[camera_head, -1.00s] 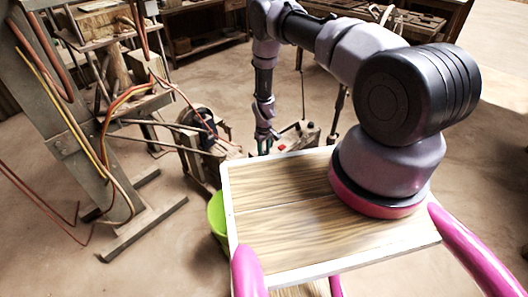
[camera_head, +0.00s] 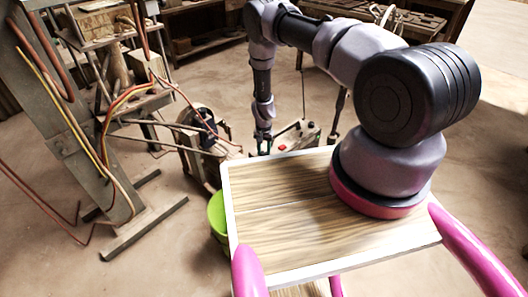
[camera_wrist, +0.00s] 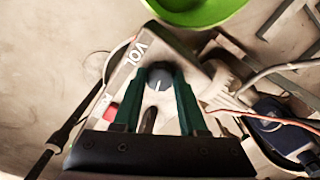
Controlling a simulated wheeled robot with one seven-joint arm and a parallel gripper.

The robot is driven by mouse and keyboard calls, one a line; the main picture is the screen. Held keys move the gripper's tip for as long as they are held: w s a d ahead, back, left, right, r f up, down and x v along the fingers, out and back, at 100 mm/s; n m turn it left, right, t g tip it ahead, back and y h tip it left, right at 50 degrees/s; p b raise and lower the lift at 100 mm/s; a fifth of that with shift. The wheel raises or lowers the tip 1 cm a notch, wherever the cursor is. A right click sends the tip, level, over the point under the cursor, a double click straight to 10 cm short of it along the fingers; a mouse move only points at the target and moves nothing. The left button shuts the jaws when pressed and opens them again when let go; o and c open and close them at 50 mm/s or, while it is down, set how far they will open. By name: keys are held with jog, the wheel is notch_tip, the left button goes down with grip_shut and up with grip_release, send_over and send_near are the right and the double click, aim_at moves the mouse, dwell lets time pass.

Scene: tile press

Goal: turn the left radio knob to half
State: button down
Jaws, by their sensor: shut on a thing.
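The radio (camera_wrist: 192,50) shows in the wrist view as a pale casing with the letters "VOL" on it. A dark round knob (camera_wrist: 160,77) with a light pointer line sits beside the letters, between the green fingers of my gripper (camera_wrist: 160,86). The gripper is shut on this knob, with a finger on each side; the pointer runs roughly up and down in the picture. In the head view the radio (camera_head: 303,136) stands on the floor beyond my base, and my gripper (camera_head: 264,146) reaches down at its left end. The other knob cannot be made out.
A red part (camera_wrist: 110,112) is left of the fingers. A green tub (camera_head: 217,213) stands near the radio. A metal frame with hoses (camera_head: 80,140) and a dark machine (camera_head: 205,150) stand to the left. Open floor lies to the right.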

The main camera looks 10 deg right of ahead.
aim_at(263, 152)
jog(key=m, duration=0.6)
jog(key=shift+a, duration=0.1)
jog(key=m, duration=0.6)
jog(key=shift+w+m, duration=0.1)
jog(key=shift+m, duration=0.3)
jog(key=shift+c, duration=2.2)
grip_release()
jog(key=shift+r, duration=0.1)
notch_tip(263, 152, up, 11)
jog(key=shift+f, duration=0.2)
